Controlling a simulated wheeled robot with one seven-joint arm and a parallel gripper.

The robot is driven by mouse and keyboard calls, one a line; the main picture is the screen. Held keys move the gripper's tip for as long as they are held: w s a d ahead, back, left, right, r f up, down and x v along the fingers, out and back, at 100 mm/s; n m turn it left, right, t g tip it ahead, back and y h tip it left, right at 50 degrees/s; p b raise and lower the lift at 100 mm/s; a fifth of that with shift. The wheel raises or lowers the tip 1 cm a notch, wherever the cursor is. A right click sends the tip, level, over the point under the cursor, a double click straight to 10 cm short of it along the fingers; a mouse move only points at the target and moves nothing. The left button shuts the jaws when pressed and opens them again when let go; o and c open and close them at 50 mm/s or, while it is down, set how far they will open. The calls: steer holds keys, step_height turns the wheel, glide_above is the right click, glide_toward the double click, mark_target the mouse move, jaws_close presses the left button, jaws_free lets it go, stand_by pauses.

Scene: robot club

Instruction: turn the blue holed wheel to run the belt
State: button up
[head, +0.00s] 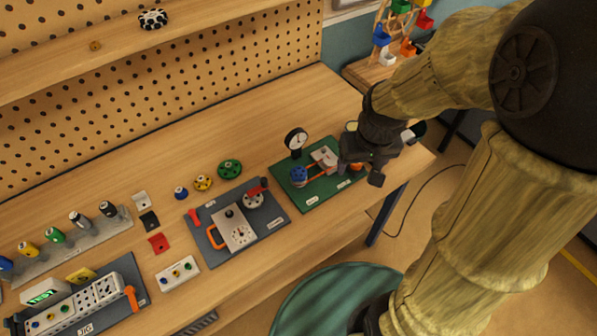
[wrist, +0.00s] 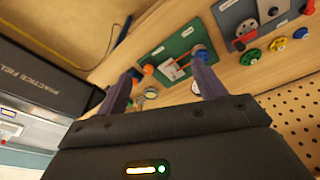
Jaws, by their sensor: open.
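The blue holed wheel (head: 299,176) stands on the left part of a green board (head: 318,195) on the bench. An orange belt (head: 318,171) runs from it to the right, past a white block (head: 324,156). My gripper (head: 362,163) is above the board's right end, apart from the blue wheel, and hides part of that end. In the wrist view my gripper (wrist: 166,78) is open with nothing between its fingers. There the blue wheel (wrist: 200,50) shows beside the right fingertip, which partly covers it, and an orange wheel (wrist: 148,69) shows near the left fingertip.
A dial gauge (head: 296,139) stands behind the blue wheel. A grey board (head: 220,248) with an orange handle lies left of the green board, with loose green (head: 230,168) and yellow (head: 203,183) wheels behind it. The bench's right edge is close to my gripper.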

steer(key=w+a+f+n+g+b, duration=0.1)
steer(key=w+a+f+n+b, duration=0.25)
steer(key=w+a+b, duration=0.35)
steer(key=n+g+b, duration=0.1)
steer(key=n+b, duration=0.2)
steer(key=n, duration=0.2)
glide_above(299, 172)
steer(key=f, duration=0.1)
steer(key=shift+f, duration=0.15)
step_height(299, 172, down, 17)
steer(key=shift+f+p, duration=0.1)
steer(key=shift+p, duration=0.7)
steer(key=c, duration=1)
steer(key=shift+o, duration=0.2)
steer(key=shift+m, duration=0.55)
